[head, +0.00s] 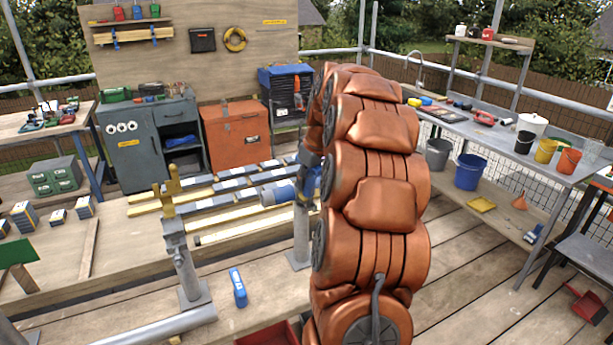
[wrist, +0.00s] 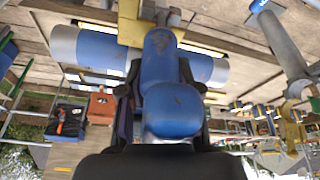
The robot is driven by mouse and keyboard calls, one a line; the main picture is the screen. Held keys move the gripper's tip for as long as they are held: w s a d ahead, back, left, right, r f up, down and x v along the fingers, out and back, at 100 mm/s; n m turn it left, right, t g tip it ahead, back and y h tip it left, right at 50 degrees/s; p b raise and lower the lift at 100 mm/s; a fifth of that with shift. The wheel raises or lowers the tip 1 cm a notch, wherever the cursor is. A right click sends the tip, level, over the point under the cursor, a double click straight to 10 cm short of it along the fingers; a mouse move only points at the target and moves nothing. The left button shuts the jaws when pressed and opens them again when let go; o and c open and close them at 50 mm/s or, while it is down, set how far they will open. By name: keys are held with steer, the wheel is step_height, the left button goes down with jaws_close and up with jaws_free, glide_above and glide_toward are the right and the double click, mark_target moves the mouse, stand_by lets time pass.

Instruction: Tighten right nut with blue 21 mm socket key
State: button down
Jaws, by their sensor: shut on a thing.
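My gripper (wrist: 160,75) is shut on a blue rounded thing, which looks like the blue socket key (wrist: 172,108). It fills the space between the dark fingers in the wrist view. In the head view my orange arm hides most of the gripper, and a bit of blue shows at its left edge. A grey cylinder with blue bands (head: 280,192) lies just left of my arm; it also crosses behind the held key in the wrist view (wrist: 92,47). A yellow fitting (wrist: 130,25) is close to the key's far end. I cannot make out the right nut or whether the key touches it.
A grey post (head: 183,260) with a yellow top stands at the left. Another blue tool (head: 238,288) lies on the planks beside it. Long bars (head: 240,231) lie behind. A bench with buckets (head: 468,172) stands at the right. Deck at front right is mostly clear.

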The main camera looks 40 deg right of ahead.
steer(key=shift+r+m+p, duration=0.15)
steer(key=shift+m+p, duration=0.35)
steer(key=shift+m, duration=0.2)
steer(key=shift+d+m+h, duration=0.1)
steer(key=shift+m+h, duration=0.2)
steer(key=m, duration=0.1)
steer(key=m+h+b, duration=0.1)
steer(key=m, duration=0.1)
steer(key=shift+d+f+m+g, duration=0.1)
steer(key=shift+f+m+g, duration=0.1)
steer(key=shift+m+g, duration=0.1)
steer(key=m, duration=0.2)
steer(key=m+g+h, duration=0.1)
steer(key=m, duration=0.2)
steer(key=shift+s+d, duration=0.15)
steer(key=shift+n+b, duration=0.3)
steer(key=shift+b, duration=0.15)
steer(key=shift+r, duration=0.1)
steer(key=shift+r+p, duration=0.6)
steer(key=shift+r, duration=2.3)
steer(key=shift+s, duration=0.1)
